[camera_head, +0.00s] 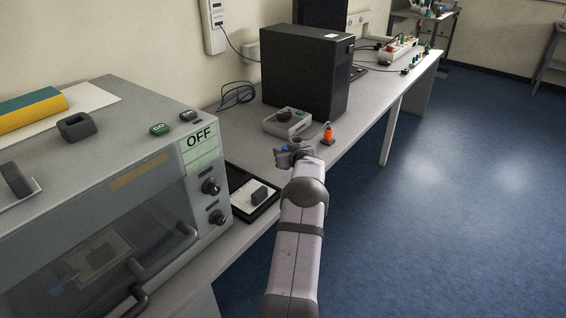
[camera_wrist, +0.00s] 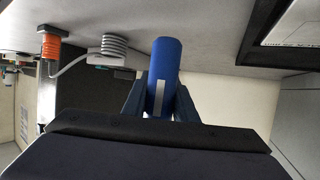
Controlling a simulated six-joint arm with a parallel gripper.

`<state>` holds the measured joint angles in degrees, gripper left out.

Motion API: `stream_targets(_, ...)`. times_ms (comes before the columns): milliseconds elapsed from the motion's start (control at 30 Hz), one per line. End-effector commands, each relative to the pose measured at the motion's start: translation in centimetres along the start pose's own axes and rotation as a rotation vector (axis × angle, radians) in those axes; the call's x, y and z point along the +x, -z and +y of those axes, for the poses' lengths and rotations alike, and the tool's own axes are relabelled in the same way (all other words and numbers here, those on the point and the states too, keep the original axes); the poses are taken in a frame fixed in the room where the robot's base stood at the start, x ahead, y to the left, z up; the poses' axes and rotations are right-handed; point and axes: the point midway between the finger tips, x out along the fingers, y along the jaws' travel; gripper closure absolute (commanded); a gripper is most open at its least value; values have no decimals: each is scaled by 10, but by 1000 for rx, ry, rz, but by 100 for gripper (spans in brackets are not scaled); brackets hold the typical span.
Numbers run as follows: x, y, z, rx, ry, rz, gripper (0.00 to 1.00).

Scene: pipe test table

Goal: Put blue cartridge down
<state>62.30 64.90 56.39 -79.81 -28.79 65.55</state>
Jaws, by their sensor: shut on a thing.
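The blue cartridge (camera_wrist: 165,62) is a blue cylinder with a pale strip on its side. In the wrist view my gripper (camera_wrist: 160,98) is shut on it, with one dark blue finger on each side. The cartridge's far end lies against the grey tabletop in the picture, but I cannot tell whether it touches. In the head view my gripper (camera_head: 283,155) is over the table between the black tray and the orange item. Only a small bit of blue shows there, and my wrist hides most of the grip.
An orange connector (camera_head: 327,134) stands to the right on the table (camera_head: 350,140), by a grey device (camera_head: 288,122) and a black computer case (camera_head: 305,75).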

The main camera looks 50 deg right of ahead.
Motion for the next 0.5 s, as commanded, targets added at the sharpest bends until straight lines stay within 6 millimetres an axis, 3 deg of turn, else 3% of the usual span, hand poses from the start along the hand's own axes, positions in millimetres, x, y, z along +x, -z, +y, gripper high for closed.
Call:
stream_targets(167, 1, -2, 0, 0, 0, 1, 97)
stream_targets(500, 14, -34, 0, 0, 0, 0, 97)
